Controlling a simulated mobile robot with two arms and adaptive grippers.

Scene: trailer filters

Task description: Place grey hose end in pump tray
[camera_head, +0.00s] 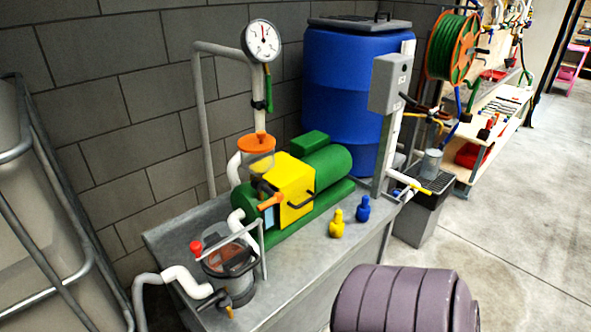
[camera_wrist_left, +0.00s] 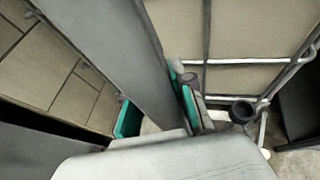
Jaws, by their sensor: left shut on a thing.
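The pump tray (camera_head: 205,318) is a grey metal bench-like tray along the wall in the head view. The green and yellow pump (camera_head: 295,190) stands on it, with a clear-topped strainer pot (camera_head: 228,262) at its near left end. My left gripper (camera_wrist_left: 160,112) shows only in the left wrist view, its teal finger pads on both sides of a long grey bar-like thing (camera_wrist_left: 140,60). I cannot tell whether this is the grey hose end or the tray's side. My right gripper is not in view.
A caged tank (camera_head: 40,200) stands at the left; its cage also shows in the left wrist view (camera_wrist_left: 250,65). A blue barrel (camera_head: 345,90) stands behind the pump. A yellow bottle (camera_head: 337,224) and a blue bottle (camera_head: 363,209) stand on the tray's right part.

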